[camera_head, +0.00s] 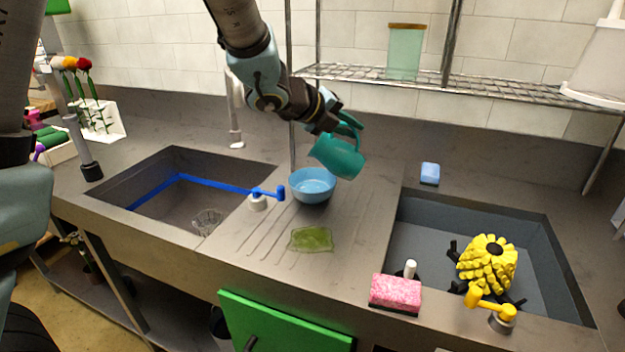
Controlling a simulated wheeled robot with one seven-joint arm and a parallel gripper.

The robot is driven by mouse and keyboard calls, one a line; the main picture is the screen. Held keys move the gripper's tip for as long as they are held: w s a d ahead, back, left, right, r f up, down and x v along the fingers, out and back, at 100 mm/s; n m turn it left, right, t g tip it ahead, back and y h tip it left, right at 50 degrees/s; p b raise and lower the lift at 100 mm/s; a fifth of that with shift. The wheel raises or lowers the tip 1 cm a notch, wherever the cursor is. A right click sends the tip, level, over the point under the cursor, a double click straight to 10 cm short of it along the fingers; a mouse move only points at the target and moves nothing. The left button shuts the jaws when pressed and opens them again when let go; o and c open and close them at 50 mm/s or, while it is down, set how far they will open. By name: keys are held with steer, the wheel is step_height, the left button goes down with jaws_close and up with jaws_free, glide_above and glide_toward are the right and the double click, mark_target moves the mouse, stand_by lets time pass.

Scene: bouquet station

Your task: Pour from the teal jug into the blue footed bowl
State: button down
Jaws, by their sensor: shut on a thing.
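The blue footed bowl (312,187) stands upright on the ribbed drainboard between the sinks. Its foot is hard to see from here. The jug and bowl look apart. No stream is visible between them, and I cannot see inside the jug.
A left sink (165,205) holds a clear glass (207,222). A green cloth-like piece (311,239) lies in front of the bowl. A wire shelf (480,82) hangs behind.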

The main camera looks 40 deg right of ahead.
mark_target(364, 162)
steer(key=shift+w+a, duration=0.1)
steer(key=shift+w, duration=0.15)
steer(key=shift+s+d+n+g+h, duration=0.3)
steer(key=shift+s+d, duration=0.25)
steer(key=shift+s, duration=0.15)
stand_by(0.5)
steer(key=shift+s+d, duration=0.1)
stand_by(1.1)
steer(key=shift+s+d+r+m+y, duration=0.25)
steer(key=shift+s+d+m+y, duration=0.15)
steer(key=shift+s, duration=0.35)
steer(key=shift+s+d+f+m+t+y, duration=0.1)
steer(key=shift+s+f+m+t+y, duration=0.15)
steer(key=shift+f+t+y, duration=0.35)
steer(key=shift+s+d+f+m+t+y+b, duration=0.2)
steer(key=shift+s+f+m+t+y+b, duration=0.15)
steer(key=shift+m+t+y+b, duration=0.4)
